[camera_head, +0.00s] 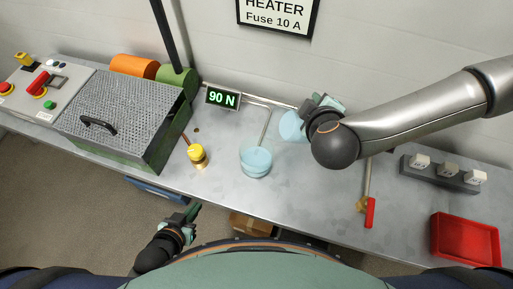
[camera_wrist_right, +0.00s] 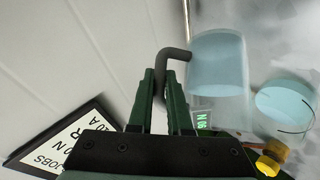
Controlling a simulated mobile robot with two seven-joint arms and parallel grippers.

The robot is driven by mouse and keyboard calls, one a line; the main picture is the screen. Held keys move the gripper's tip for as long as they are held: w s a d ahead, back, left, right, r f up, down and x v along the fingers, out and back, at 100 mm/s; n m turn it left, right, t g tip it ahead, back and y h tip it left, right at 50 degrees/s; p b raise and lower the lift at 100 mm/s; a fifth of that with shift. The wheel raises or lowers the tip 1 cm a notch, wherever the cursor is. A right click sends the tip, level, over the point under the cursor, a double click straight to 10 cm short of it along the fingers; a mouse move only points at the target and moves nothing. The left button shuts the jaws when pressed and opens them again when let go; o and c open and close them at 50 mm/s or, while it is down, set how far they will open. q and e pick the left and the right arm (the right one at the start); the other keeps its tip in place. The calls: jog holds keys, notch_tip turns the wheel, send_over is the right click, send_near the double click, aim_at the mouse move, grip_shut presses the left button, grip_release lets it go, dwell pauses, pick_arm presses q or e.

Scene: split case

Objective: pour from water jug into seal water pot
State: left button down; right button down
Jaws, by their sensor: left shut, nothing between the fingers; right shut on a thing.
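The water jug (camera_head: 291,126) is clear with pale blue water and is up by the back of the bench, right of the pot. In the right wrist view the jug (camera_wrist_right: 217,65) has a dark grey handle (camera_wrist_right: 165,66) between my right fingers. My right gripper (camera_head: 316,104) is shut on that handle; my arm partly hides it in the head view. The seal water pot (camera_head: 256,162) is a clear round vessel with pale blue water; it also shows in the right wrist view (camera_wrist_right: 284,106). The jug is apart from it. My left gripper (camera_head: 191,213) is shut and empty before the bench's front edge.
A yellow-topped brass fitting (camera_head: 197,156) stands left of the pot. A green "90 N" display (camera_head: 222,98) is behind it. A mesh-covered case (camera_head: 125,115) is at left. A red-handled tool (camera_head: 370,212), a grey block (camera_head: 440,173) and a red tray (camera_head: 464,240) lie at right.

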jog(key=shift+s+a+r+n+t+h, duration=0.1)
jog(key=shift+s+a+n+t+h, duration=0.05)
jog(key=shift+a+n+t+h, duration=0.2)
dwell(1.4)
jog(key=shift+s+a+r+h, duration=0.1)
jog(key=shift+a+r+h, duration=0.15)
jog(key=shift+r, duration=0.05)
dwell(0.6)
